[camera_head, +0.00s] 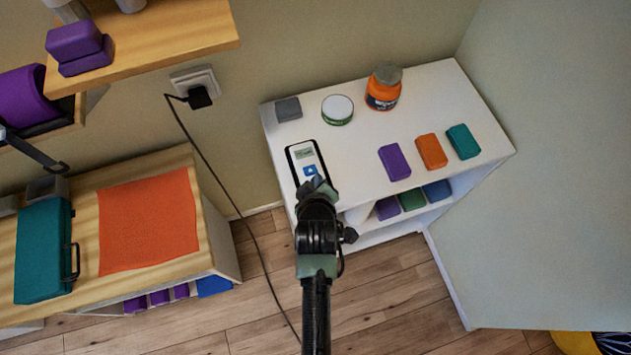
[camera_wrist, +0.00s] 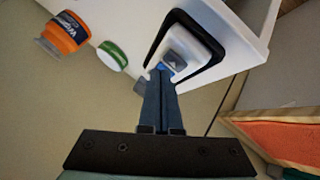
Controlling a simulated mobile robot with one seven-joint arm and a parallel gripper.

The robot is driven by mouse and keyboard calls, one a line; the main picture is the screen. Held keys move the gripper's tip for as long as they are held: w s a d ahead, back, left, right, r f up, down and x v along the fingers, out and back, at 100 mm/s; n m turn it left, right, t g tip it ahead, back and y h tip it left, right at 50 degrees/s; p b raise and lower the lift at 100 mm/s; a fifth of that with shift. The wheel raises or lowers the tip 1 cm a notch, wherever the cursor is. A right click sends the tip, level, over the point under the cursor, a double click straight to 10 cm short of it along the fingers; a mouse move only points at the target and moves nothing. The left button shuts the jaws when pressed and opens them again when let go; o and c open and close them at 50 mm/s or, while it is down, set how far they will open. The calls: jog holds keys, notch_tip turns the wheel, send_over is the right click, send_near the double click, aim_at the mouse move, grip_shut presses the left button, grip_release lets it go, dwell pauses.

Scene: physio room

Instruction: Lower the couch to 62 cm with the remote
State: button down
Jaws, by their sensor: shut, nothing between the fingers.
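The remote (camera_head: 298,166) is white with a black border and lies on the white cabinet top at its left front. It has a small display (camera_head: 303,154), too small to read, and a blue button (camera_head: 310,170). My gripper (camera_head: 317,184) is shut and empty at the near end of the remote, hiding part of it. In the wrist view the remote (camera_wrist: 196,38) is beyond the shut fingertips (camera_wrist: 162,72). A grey key with an arrow (camera_wrist: 176,60) and a bit of blue show at the tips; I cannot tell whether they touch. I cannot make out the couch.
On the white cabinet (camera_head: 353,165) are a grey block (camera_head: 288,109), a green-and-white tin (camera_head: 337,110), an orange jar (camera_head: 383,90) and purple, orange and teal blocks (camera_head: 431,151). A black cable (camera_head: 225,185) hangs left. A wooden bench (camera_head: 85,230) stands left.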

jog(key=shift+f, duration=0.3)
jog(key=shift+f+b, duration=0.45)
dwell(0.5)
jog(key=shift+r, duration=0.1)
dwell(4.8)
jog(key=shift+r+p, duration=0.75)
jog(key=shift+p, duration=0.1)
notch_tip(320, 180, up, 5)
jog(key=p, duration=0.4)
jog(key=shift+p, duration=0.35)
